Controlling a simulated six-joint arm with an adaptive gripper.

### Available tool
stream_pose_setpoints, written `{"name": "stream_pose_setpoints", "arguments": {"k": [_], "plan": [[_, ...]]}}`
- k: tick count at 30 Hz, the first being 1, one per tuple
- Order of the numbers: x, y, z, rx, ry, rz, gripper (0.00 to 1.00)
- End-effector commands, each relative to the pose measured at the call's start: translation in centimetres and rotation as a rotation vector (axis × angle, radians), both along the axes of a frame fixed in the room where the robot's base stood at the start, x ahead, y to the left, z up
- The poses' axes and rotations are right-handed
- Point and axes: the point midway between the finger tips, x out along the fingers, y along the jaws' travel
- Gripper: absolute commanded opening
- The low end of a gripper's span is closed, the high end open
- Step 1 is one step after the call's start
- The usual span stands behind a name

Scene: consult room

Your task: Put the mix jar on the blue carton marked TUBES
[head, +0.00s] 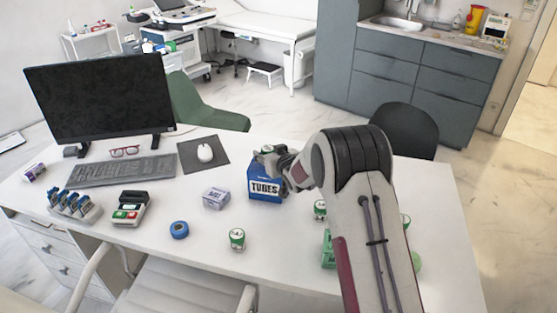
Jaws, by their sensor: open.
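The blue carton marked TUBES (265,185) stands upright on the white desk, right of the mouse mat. My gripper (268,160) is at the carton's top and is open.
A small white-and-purple box (215,198), a blue tape roll (180,230) and a card terminal (131,208) stand left of the carton. A green box (328,250) is partly behind my arm. A monitor (103,100) stands at the back left.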

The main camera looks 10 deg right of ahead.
Motion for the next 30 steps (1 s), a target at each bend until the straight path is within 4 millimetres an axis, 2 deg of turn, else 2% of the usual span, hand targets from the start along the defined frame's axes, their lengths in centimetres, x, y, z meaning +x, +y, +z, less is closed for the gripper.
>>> {"name": "stream_pose_setpoints", "arguments": {"k": [30], "plan": [[-8.8,-2.1,3.8,0.000,-0.001,0.000,0.47]]}}
